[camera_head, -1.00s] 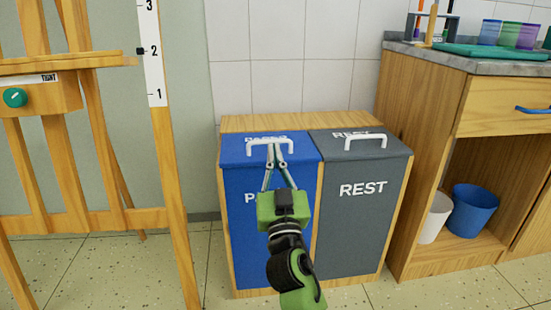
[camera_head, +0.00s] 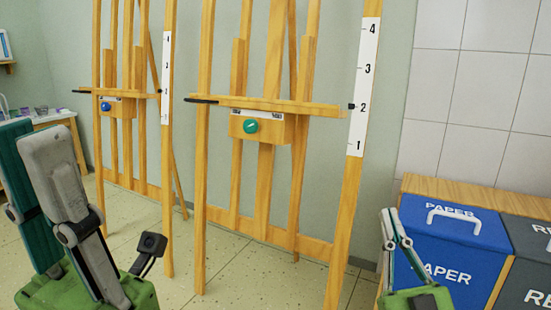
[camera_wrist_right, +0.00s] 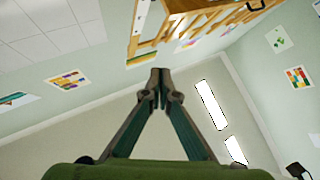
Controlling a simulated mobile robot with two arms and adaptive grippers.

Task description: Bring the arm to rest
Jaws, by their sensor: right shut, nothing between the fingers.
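My right gripper (camera_head: 388,214) is low at the right of the head view, in front of the left edge of the blue PAPER bin (camera_head: 455,232). Its fingertips meet with nothing between them, and it points upward. In the right wrist view, the fingers of the right gripper (camera_wrist_right: 155,78) come together at the tips, with the room beyond tilted. My left gripper (camera_head: 32,137) is large and near at the left edge of the head view, pointing up. Its fingers overlap from this angle, so the gap between them cannot be judged.
Two wooden easels stand against the wall, one with a green knob (camera_head: 250,126), the other with a blue knob (camera_head: 105,106). The grey REST bin (camera_head: 527,262) is at the right edge. A table (camera_head: 62,118) stands far left. Tiled floor shows between.

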